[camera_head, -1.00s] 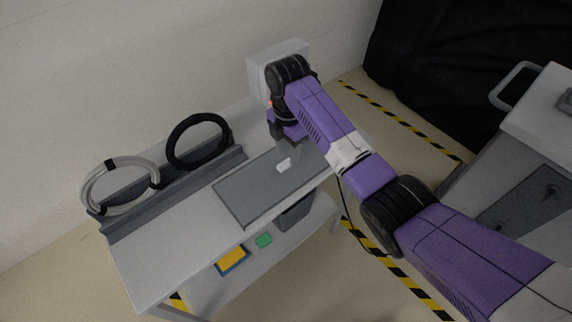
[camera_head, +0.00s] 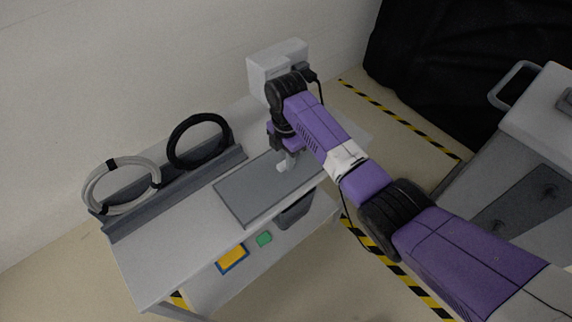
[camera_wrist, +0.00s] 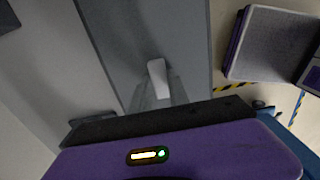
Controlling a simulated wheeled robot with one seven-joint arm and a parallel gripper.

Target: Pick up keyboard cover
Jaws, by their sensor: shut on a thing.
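The keyboard cover (camera_head: 240,194) is a flat grey panel with a small pale handle (camera_head: 283,167). It appears to lie flat on the top of the white cart (camera_head: 150,265). My gripper (camera_head: 290,160) points down at the cover's far right part and is shut on the handle. In the wrist view the grey cover (camera_wrist: 160,28) runs away from the gripper (camera_wrist: 158,92), with the pale handle (camera_wrist: 156,70) between the fingers. My arm hides the cover's right end in the head view.
A white cable coil (camera_head: 92,190) and a black one (camera_head: 172,150) stand in a grey rail (camera_head: 130,220) behind the cover. A white box (camera_head: 272,62) is at the back. The lower shelf holds a yellow-blue item (camera_head: 233,259) and a green one (camera_head: 264,239). Another cart (camera_head: 480,185) stands right.

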